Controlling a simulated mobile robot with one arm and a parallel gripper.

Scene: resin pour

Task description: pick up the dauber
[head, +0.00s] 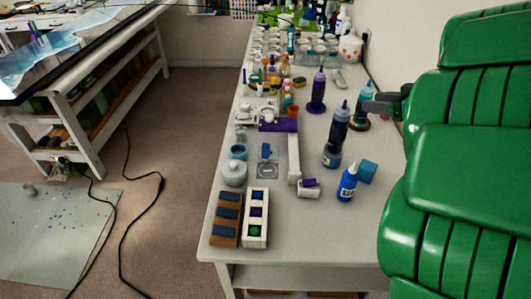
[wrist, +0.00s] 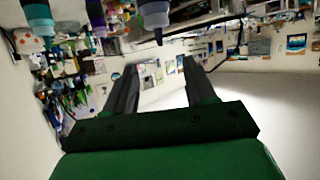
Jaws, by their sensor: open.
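I cannot tell for certain which item is the dauber. A small white block with a purple top (head: 309,187) lies near the middle of the bench and may be it. My gripper (head: 378,104) is at the bench's right side, close to a teal bottle (head: 363,93), above the bench top. In the wrist view my gripper (wrist: 158,75) is open, with nothing between its fingers. That view is upside down, with bottles along its top edge. My green arm hides the bench's right edge.
On the bench (head: 225,262) stand a dark blue bottle (head: 336,135), a blue glue-like bottle (head: 348,184), a blue cube (head: 368,171) and a purple bottle (head: 317,93). Block trays (head: 256,218) lie at the front left. Many cups crowd the back. The front right of the bench is clear.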

